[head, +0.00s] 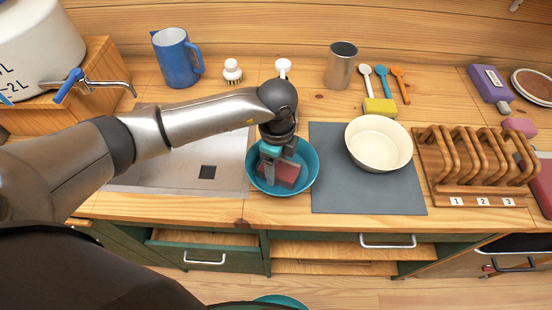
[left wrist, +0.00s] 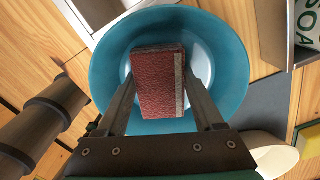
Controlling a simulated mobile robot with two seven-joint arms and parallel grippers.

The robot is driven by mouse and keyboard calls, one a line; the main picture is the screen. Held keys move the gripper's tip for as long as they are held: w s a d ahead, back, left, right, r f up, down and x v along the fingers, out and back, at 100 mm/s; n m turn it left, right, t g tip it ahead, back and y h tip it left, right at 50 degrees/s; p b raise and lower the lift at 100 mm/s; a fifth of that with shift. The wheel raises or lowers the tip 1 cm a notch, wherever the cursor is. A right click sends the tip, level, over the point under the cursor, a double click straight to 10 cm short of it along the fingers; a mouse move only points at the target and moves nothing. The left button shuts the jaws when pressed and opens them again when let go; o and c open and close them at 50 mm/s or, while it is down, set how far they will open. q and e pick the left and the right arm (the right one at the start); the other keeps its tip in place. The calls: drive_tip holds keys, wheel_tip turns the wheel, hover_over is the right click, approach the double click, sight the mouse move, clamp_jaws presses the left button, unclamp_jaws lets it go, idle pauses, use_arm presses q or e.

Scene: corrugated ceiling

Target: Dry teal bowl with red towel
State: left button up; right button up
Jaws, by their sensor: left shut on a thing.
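The teal bowl (head: 309,163) stands on the wooden counter between the sink and the grey mat, partly over the seam. My left gripper (head: 278,170) reaches down into it and is shut on the folded red towel (head: 287,174). In the left wrist view the red towel (left wrist: 158,85) sits between the two fingers (left wrist: 163,88), inside the teal bowl (left wrist: 222,45). The towel appears low in the bowl; I cannot tell whether it touches the bottom. My right gripper is not in view.
A cream bowl (head: 379,143) stands on the grey mat (head: 345,196) to the right. A wooden rack (head: 440,177) is further right. The metal sink (head: 180,176) lies left. A steel cup (head: 341,66), a blue pitcher (head: 177,58) and a yellow sponge (head: 380,107) stand behind. Drawers below are partly open.

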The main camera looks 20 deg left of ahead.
use_arm(q)
drive_tip(key=shift+d+f, duration=0.15)
drive_tip(key=shift+d, duration=0.3)
drive_tip(key=shift+w+d, duration=0.1)
drive_tip(key=shift+w, duration=0.35)
drive_tip(key=shift+w+a+r, duration=0.2)
drive_tip(key=shift+w+a, duration=0.15)
drive_tip(key=shift+w, duration=0.1)
drive_tip(key=shift+s+a+f, duration=0.1)
drive_tip(key=shift+s+a, duration=0.1)
drive_tip(key=shift+a, duration=0.2)
drive_tip(key=shift+s+a+p, duration=0.1)
drive_tip(key=shift+s+p, duration=0.35)
drive_tip(key=shift+s+d+p, duration=0.3)
drive_tip(key=shift+s+p, duration=0.05)
drive_tip(key=shift+p, duration=0.05)
drive_tip(key=shift+w+d, duration=0.2)
drive_tip(key=shift+d, duration=0.3)
drive_tip(key=shift+w, duration=0.45)
drive_tip(key=shift+w+a, duration=0.25)
drive_tip(key=shift+w, duration=0.05)
drive_tip(key=shift+s+a, duration=0.1)
drive_tip(key=shift+a, duration=0.35)
drive_tip(key=shift+s+a+p, duration=0.1)
drive_tip(key=shift+s+p, duration=0.35)
drive_tip(key=shift+p, duration=0.05)
drive_tip(key=shift+f, duration=0.15)
